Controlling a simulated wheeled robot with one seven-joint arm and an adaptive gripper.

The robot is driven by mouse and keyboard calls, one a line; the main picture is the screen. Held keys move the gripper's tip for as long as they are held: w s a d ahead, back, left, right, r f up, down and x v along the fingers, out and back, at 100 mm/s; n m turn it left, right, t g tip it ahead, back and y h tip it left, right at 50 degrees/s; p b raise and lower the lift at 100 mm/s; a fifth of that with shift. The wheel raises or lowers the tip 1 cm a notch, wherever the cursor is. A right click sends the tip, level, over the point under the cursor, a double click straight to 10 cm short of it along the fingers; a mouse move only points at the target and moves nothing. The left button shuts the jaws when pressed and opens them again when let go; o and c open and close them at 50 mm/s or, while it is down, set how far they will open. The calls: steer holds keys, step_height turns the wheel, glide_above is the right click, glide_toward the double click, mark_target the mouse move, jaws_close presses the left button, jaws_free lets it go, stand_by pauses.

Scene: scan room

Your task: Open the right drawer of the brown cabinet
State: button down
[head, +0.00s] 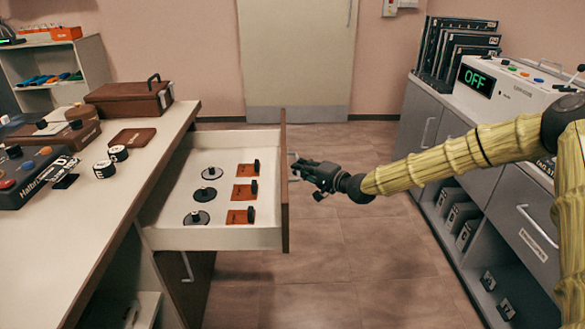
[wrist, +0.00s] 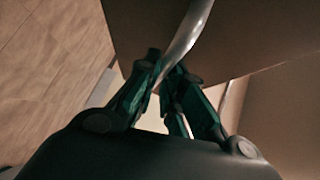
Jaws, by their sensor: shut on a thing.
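The drawer (head: 215,238) of the brown cabinet (head: 180,285) stands pulled well out to the right from under the white countertop. Its brown front panel (head: 284,190) faces right. Inside lie several black discs and orange pieces with black upright parts. My gripper (head: 298,170) is at the outer side of the front panel, at the handle. In the wrist view my gripper (wrist: 162,80) has its fingers closed around the curved metal handle (wrist: 188,32), with the brown panel (wrist: 250,35) behind it.
The countertop (head: 110,210) at left carries a brown case (head: 130,98), small black-and-white pots and a black device. A grey cabinet (head: 490,195) with a white machine (head: 510,85) stands at right. Tiled floor (head: 365,250) is clear between them. A closed door (head: 295,60) is behind.

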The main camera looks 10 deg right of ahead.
steer(key=shift+d, duration=0.25)
steer(key=c, duration=1.5)
jaws_free()
steer(key=v, duration=1.2)
